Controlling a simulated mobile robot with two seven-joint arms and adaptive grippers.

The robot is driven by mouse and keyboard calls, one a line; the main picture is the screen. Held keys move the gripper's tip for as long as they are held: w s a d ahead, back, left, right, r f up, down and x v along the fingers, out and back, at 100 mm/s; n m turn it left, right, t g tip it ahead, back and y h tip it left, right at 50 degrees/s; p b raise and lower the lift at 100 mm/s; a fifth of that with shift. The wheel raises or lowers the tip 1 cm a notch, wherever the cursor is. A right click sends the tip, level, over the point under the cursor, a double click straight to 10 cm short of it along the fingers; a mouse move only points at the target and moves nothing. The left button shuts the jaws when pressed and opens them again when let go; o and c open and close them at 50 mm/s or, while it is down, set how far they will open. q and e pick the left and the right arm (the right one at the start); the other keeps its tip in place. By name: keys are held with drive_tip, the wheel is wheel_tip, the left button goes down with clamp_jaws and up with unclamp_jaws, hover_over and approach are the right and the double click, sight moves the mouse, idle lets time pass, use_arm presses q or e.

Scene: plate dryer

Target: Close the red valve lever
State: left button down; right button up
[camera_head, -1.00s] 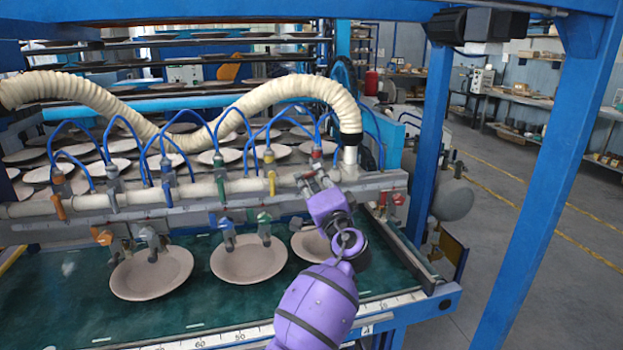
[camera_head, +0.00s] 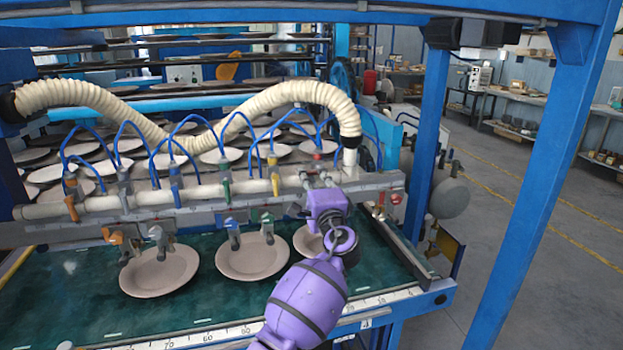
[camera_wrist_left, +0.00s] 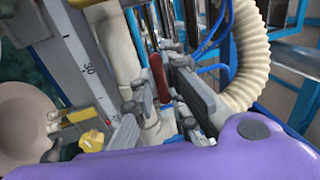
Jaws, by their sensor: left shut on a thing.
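The red valve lever (camera_wrist_left: 158,77) stands between the fingers of my left gripper (camera_wrist_left: 160,92) in the left wrist view. The gripper is shut on it, with one grey finger on each side. In the head view my left gripper (camera_head: 319,181) is at the right end of the cream pipe (camera_head: 235,188). A small red spot beside the fingertips (camera_head: 317,157) seems to be the lever's end; the rest is hidden there. My right gripper is not in view.
Other valves with orange (camera_head: 71,208), green (camera_head: 225,190) and yellow (camera_head: 275,184) levers line the pipe. A thick ribbed hose (camera_head: 315,92) curves down close beside the gripper. Plates (camera_head: 160,271) lie on the green belt below. A blue post (camera_head: 432,130) stands to the right.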

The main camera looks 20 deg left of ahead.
use_arm(q)
drive_tip(key=shift+d+f, duration=0.1)
drive_tip(key=shift+f, duration=0.2)
drive_tip(key=c, duration=1.8)
unclamp_jaws()
drive_tip(key=shift+r, duration=0.15)
drive_tip(key=v, duration=1.2)
